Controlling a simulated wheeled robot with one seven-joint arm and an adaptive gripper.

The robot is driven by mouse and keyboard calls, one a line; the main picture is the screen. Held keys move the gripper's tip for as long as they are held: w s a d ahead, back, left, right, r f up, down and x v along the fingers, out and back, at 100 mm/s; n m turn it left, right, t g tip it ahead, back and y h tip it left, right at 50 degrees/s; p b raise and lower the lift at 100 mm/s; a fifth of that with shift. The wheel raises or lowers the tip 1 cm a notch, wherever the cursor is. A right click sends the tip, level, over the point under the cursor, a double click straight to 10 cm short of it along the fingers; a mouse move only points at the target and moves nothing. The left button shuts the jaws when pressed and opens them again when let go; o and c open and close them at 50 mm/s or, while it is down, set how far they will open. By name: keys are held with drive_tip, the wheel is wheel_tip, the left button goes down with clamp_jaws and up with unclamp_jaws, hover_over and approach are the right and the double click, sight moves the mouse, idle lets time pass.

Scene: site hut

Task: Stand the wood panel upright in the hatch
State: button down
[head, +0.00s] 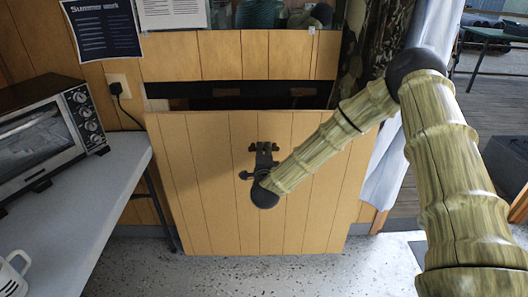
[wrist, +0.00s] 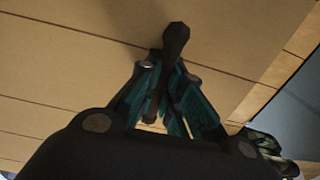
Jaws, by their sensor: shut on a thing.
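The wood panel (head: 205,185) is a light-brown board with vertical plank lines, standing roughly upright in front of the wall. Its top edge is apart from the wall, and it hides most of the hatch. The hatch (head: 220,103) shows as a dark strip above the panel's top edge. My gripper (head: 262,172) is at the middle of the panel's front face, shut on its dark handle (head: 264,148). In the wrist view the teal-lined fingers (wrist: 168,98) close around the handle (wrist: 175,45). Whether the panel's lower edge touches the floor is unclear.
A grey table (head: 95,190) with a toaster oven (head: 45,135) and a white mug (head: 12,275) stands at left, close to the panel's left edge. A pale curtain (head: 385,175) hangs at right. Speckled floor (head: 300,275) in front is clear.

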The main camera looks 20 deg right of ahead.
drive_tip(key=shift+f+b+x, duration=0.3)
drive_tip(key=shift+x, duration=1)
drive_tip(key=shift+f+b+x, duration=0.3)
drive_tip(key=shift+b+x, duration=0.05)
drive_tip(key=shift+x, duration=0.95)
drive_tip(key=shift+f+b+x, duration=0.3)
drive_tip(key=shift+x, duration=1)
drive_tip(key=shift+a, duration=0.1)
drive_tip(key=shift+w, duration=0.25)
drive_tip(key=shift+w+d+b, duration=0.25)
drive_tip(key=shift+w+b, duration=0.05)
drive_tip(key=shift+w, duration=0.5)
